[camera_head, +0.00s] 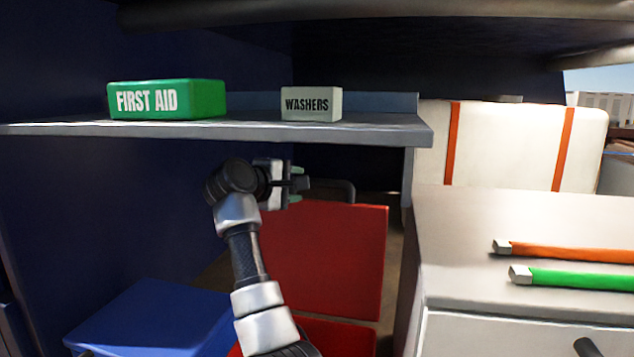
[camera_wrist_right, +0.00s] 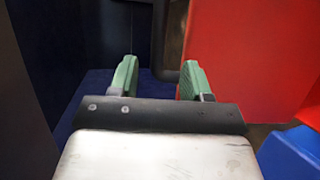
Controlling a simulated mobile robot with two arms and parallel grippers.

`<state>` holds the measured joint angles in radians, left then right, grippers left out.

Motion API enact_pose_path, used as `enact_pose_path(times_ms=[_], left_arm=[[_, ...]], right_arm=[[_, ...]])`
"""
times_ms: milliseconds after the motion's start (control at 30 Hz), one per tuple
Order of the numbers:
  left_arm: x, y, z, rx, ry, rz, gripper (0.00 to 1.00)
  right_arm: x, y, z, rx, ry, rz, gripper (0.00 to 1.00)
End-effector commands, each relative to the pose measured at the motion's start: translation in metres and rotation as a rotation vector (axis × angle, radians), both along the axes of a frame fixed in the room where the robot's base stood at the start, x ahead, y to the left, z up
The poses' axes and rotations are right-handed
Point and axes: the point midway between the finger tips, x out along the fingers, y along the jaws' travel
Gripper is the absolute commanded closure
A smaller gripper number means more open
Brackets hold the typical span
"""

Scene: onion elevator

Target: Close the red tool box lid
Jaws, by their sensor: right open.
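The red tool box lid (camera_head: 335,260) stands open and raised under the shelf, above the red box body (camera_head: 345,339) at the bottom of the head view. A dark handle (camera_head: 343,186) shows at the lid's top edge. My right gripper (camera_head: 297,184) is at the lid's upper left corner, its green fingers apart and empty. In the right wrist view the open fingers (camera_wrist_right: 158,80) have the red lid (camera_wrist_right: 245,60) to their right. A dark bar, seemingly the handle, shows beyond and between them; contact cannot be told. My left gripper is out of view.
Above is a grey shelf (camera_head: 255,130) with a green first aid box (camera_head: 190,98) and a washers box (camera_head: 312,105). A blue box (camera_head: 150,318) sits at lower left. A white counter (camera_head: 540,220) with orange and green tools is at right.

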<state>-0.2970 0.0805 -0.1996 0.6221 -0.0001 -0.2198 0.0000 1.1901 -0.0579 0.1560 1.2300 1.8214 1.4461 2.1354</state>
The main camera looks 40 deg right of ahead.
Motion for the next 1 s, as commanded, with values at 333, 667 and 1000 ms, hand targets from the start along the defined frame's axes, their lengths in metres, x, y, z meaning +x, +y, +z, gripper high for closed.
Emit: enact_pose_path(times_ms=[333, 667, 1000], left_arm=[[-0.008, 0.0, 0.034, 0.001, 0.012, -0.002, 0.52], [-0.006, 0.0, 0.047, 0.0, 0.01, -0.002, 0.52], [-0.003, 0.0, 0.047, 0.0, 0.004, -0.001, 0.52]], right_arm=[[0.015, -0.061, -0.009, -0.007, 0.006, -0.004, 0.52], [0.025, -0.093, -0.021, -0.006, 0.004, -0.001, 0.52], [0.025, -0.094, -0.022, -0.006, 0.003, -0.001, 0.6]])
